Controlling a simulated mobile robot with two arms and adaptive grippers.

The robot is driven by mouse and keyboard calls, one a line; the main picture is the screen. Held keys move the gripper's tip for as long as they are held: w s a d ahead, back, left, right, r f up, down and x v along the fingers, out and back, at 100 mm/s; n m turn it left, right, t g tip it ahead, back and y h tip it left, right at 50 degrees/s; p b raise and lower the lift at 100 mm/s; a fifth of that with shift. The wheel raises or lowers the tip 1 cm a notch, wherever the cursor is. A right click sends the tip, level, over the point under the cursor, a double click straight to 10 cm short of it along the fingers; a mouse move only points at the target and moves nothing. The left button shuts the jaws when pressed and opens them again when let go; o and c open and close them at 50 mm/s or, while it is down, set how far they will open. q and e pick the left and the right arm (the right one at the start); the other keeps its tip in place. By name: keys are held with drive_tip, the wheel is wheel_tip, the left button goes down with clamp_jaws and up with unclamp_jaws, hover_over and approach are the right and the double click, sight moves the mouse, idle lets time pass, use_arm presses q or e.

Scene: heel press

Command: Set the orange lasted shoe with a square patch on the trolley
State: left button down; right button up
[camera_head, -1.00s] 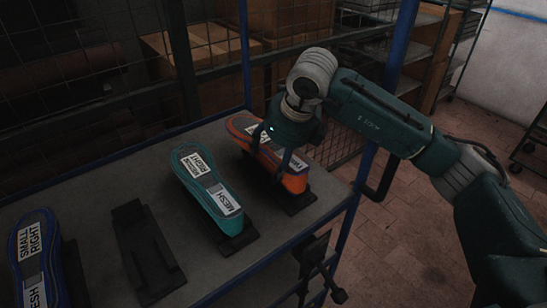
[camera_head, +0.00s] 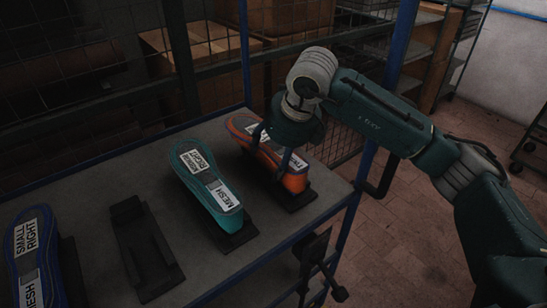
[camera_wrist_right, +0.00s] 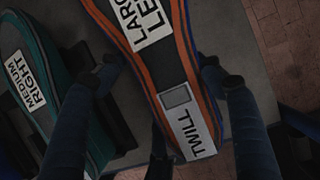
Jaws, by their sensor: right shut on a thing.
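The orange lasted shoe (camera_head: 295,183) sits at the right end of the shelf top, over a black holder (camera_head: 298,201). In the right wrist view the shoe (camera_wrist_right: 158,72) shows a small grey square patch (camera_wrist_right: 177,97) between labels reading LARGE LEFT and TWILL. My right gripper (camera_head: 272,160) reaches down over the shoe, one finger on each side, shut on it. I cannot tell whether the shoe is lifted off its holder. My left gripper is not in view. I cannot make out a separate trolley.
A teal shoe (camera_head: 205,190) stands close left of the orange one. An empty black holder (camera_head: 142,240) and a blue shoe (camera_head: 22,270) are further left. A blue post (camera_head: 398,45) and mesh panels rise behind the shelf (camera_head: 90,210). Brick-coloured floor (camera_head: 400,250) is clear at right.

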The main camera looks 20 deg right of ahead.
drive_tip(key=shift+f, duration=0.15)
drive_tip(key=o, duration=1.9)
drive_tip(key=shift+o, duration=0.7)
drive_tip(key=shift+s+f, duration=0.1)
drive_tip(key=shift+f, duration=0.05)
drive_tip(key=v, duration=1.2)
